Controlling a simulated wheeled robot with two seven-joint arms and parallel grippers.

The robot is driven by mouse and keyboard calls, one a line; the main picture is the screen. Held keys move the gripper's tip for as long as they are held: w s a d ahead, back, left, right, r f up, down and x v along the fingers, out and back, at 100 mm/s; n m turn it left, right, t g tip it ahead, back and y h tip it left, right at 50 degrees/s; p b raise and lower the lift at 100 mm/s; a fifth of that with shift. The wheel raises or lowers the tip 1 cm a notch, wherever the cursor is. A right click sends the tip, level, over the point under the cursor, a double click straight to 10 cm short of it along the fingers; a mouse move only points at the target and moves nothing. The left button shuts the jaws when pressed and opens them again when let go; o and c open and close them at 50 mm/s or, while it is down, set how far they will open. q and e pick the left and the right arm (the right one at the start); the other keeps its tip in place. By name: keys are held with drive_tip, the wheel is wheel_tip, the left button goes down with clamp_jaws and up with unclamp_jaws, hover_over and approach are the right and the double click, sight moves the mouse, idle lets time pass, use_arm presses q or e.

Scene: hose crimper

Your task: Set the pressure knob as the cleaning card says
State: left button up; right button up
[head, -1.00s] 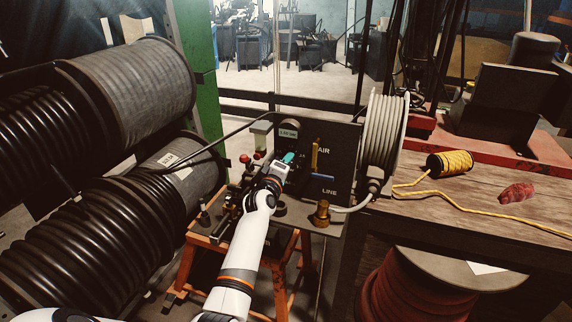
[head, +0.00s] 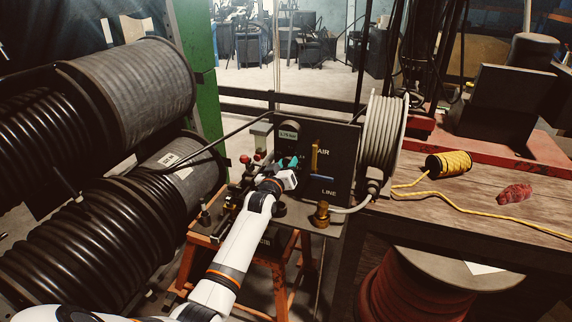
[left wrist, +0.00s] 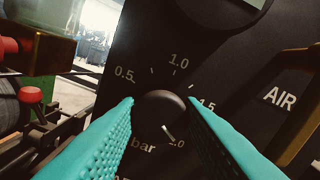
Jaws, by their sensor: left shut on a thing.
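The round black pressure knob (left wrist: 160,112) sits on the black panel (head: 340,142), with a scale from 0.5 around to a partly hidden 2.0. Its white mark points to the lower right, close to the partly hidden 2.0. My left gripper (head: 293,163) is shut on the knob; its teal fingers flank it in the left wrist view (left wrist: 162,120) and its body hides the knob in the head view. A small display (head: 289,134) above seems to read about 1.75 bar. I cannot pick out the cleaning card. My right gripper is out of view.
A yellow AIR lever (head: 315,156) stands right of the knob. A brass fitting (head: 321,214) and a grey hose reel (head: 383,135) are beside the panel. Black hose coils (head: 85,235) fill the left. A wooden bench (head: 470,205) with yellow cord (head: 450,163) is at right.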

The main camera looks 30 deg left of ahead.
use_arm(q)
drive_tip(key=shift+a+r+m, duration=0.1)
drive_tip(key=shift+r+m, duration=0.4)
drive_tip(key=shift+m, duration=0.5)
drive_tip(key=o, duration=0.7)
drive_tip(key=shift+o, duration=1.1)
drive_tip(key=shift+w+f, duration=0.1)
drive_tip(key=shift+f, duration=0.25)
drive_tip(key=b+v, duration=0.1)
drive_tip(key=v, duration=1.1)
